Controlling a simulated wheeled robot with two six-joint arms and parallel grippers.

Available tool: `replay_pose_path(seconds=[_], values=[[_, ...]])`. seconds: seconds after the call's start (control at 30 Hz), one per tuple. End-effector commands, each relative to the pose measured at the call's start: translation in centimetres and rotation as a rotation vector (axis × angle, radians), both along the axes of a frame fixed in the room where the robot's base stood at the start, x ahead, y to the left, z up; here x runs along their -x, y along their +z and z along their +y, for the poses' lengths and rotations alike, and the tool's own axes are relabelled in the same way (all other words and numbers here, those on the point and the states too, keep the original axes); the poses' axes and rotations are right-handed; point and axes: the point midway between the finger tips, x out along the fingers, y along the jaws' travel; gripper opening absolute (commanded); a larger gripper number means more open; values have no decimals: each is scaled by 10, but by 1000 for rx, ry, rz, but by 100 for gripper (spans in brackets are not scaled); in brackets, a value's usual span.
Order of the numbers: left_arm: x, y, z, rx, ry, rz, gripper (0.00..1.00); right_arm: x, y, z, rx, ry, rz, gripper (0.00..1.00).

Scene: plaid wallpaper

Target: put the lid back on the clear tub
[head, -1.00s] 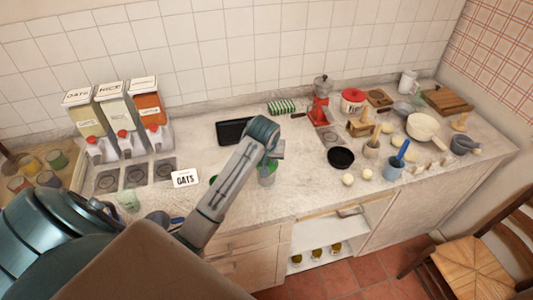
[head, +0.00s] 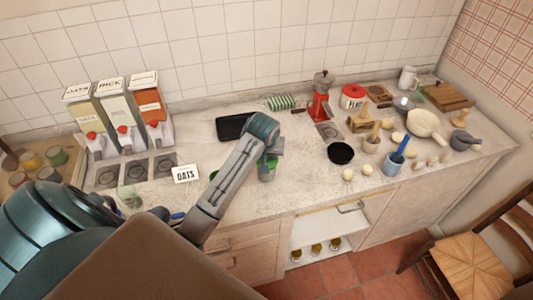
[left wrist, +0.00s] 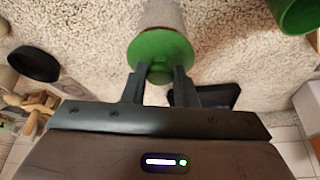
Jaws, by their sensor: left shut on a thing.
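My left gripper (head: 270,158) is over the middle of the counter. In the left wrist view the gripper (left wrist: 160,75) is shut on the knob of a round green lid (left wrist: 160,47). The clear tub (left wrist: 163,14) shows as a greyish cylinder right behind the lid, lined up with it. I cannot tell whether the lid is seated on the tub or just above its rim. In the head view the lid and tub are small and partly hidden by my gripper. My right gripper is not in view.
A second green item (left wrist: 297,14) stands close by, mostly hidden by my arm in the head view. A black tray (head: 233,127) lies behind, a black bowl (head: 341,153) to the right.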

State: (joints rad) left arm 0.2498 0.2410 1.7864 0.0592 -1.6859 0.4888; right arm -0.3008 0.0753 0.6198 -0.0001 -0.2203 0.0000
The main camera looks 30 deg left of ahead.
Motion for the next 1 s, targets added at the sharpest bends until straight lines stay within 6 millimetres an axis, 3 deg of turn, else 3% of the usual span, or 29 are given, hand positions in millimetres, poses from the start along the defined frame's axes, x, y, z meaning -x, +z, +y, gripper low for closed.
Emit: replay_pose_path(seconds=[1.0], values=[[0, -1, 0, 0, 0, 1, 4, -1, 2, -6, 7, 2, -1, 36]])
